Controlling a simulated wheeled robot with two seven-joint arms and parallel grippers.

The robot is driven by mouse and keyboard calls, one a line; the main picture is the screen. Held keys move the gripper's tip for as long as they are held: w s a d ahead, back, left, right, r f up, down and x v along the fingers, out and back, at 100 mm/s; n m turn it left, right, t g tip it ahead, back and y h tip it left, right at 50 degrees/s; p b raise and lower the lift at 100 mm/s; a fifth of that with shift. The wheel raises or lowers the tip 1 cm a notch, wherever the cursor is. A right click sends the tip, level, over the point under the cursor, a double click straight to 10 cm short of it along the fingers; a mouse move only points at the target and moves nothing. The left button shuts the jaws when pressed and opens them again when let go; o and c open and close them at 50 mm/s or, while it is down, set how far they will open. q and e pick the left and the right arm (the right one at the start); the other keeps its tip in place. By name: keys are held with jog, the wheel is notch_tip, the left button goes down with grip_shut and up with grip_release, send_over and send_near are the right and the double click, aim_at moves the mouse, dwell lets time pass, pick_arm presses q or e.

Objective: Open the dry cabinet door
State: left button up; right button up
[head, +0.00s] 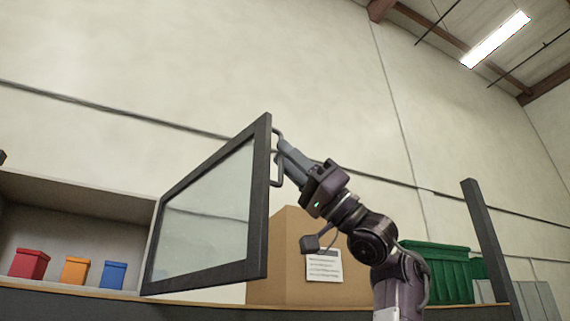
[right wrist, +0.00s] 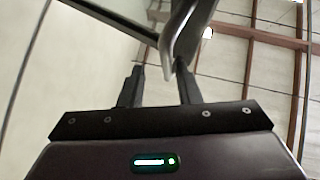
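The dry cabinet door (head: 262,215) is a dark-framed glass panel that stands swung out from the cabinet (head: 100,186) at the left. Its bar handle (head: 277,158) is on the door's right edge, and it also shows in the right wrist view (right wrist: 187,38). My right gripper (head: 285,148) is at the upper part of the handle. In the right wrist view my right gripper's fingers (right wrist: 160,70) are apart. The handle reaches between them, close to the right finger, with a gap to the left finger. My left gripper is not in view.
Red (head: 29,264), orange (head: 75,271) and blue (head: 113,275) boxes stand inside the cabinet. A brown carton (head: 290,250) with a white label is behind the door and my right arm. A green bin (head: 440,270) and a dark post (head: 484,240) are at the right.

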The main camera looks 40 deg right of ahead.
jog(key=b+v, duration=0.2)
jog(key=v, duration=0.5)
jog(key=shift+b, duration=0.3)
jog(key=shift+a+r, duration=0.1)
